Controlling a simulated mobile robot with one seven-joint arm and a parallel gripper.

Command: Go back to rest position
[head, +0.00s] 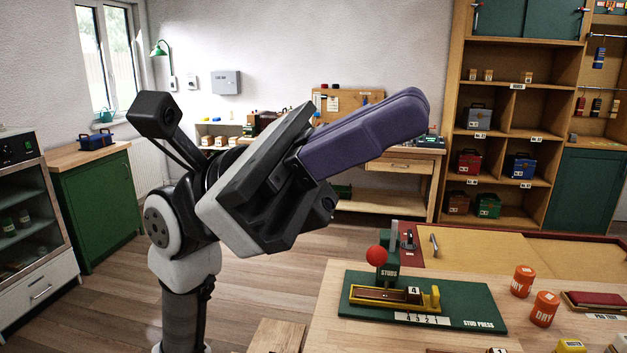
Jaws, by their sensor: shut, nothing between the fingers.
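My gripper (418,112) is raised in the middle of the head view, with its purple fingers pointing up and to the right. The fingers lie together and hold nothing. My gripper is well above the wooden table (330,325) and touches nothing. The green stud press (465,308) with its red ball knob stands on the table, below and to the right of my gripper. A wooden piece with a label 4 (385,294) lies in the press's yellow holder.
Two orange pots (545,309) and a red pad (597,300) stand at the table's right. A shelf unit (453,120) with toolboxes is behind. A green cabinet (97,205) and a glass-fronted cabinet (30,215) are at the left.

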